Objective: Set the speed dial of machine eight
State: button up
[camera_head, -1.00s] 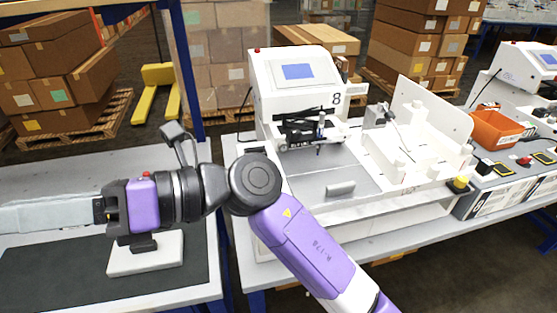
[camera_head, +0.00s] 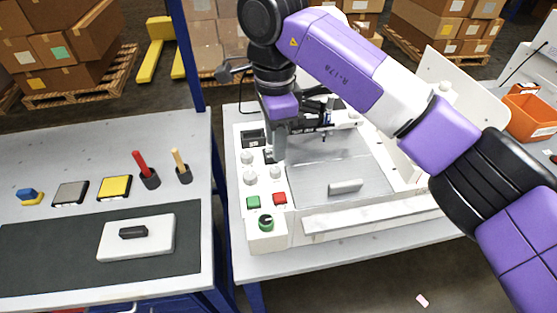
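Machine eight (camera_head: 325,222) is a white plotter on a grey bench, with a control panel at its left. The panel has several pale knobs, one at the upper left (camera_head: 247,157), one below it (camera_head: 249,177) and one to the right (camera_head: 275,172). A green button (camera_head: 253,202), a red button (camera_head: 279,198) and a larger green knob (camera_head: 266,223) are nearer the front. No label is readable, so I cannot tell which is the speed dial. My gripper (camera_head: 279,156) points down over the panel's back right part, close above the knobs. Its finger opening is not clear, and my arm hides the machine's display.
A metal block with a handle (camera_head: 346,187) lies on the machine bed. The left bench holds a white plate with a black handle (camera_head: 136,237), yellow (camera_head: 115,187) and grey (camera_head: 70,193) pads, and red (camera_head: 146,170) and tan (camera_head: 182,166) sticks in holders. A blue post (camera_head: 187,60) stands between the benches.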

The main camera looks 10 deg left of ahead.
aim_at(275, 170)
notch_tip(275, 170, down, 8)
jog(key=shift+a+r+p, duration=0.1)
jog(key=shift+r+p, duration=0.15)
jog(key=shift+p, duration=0.35)
grip_shut()
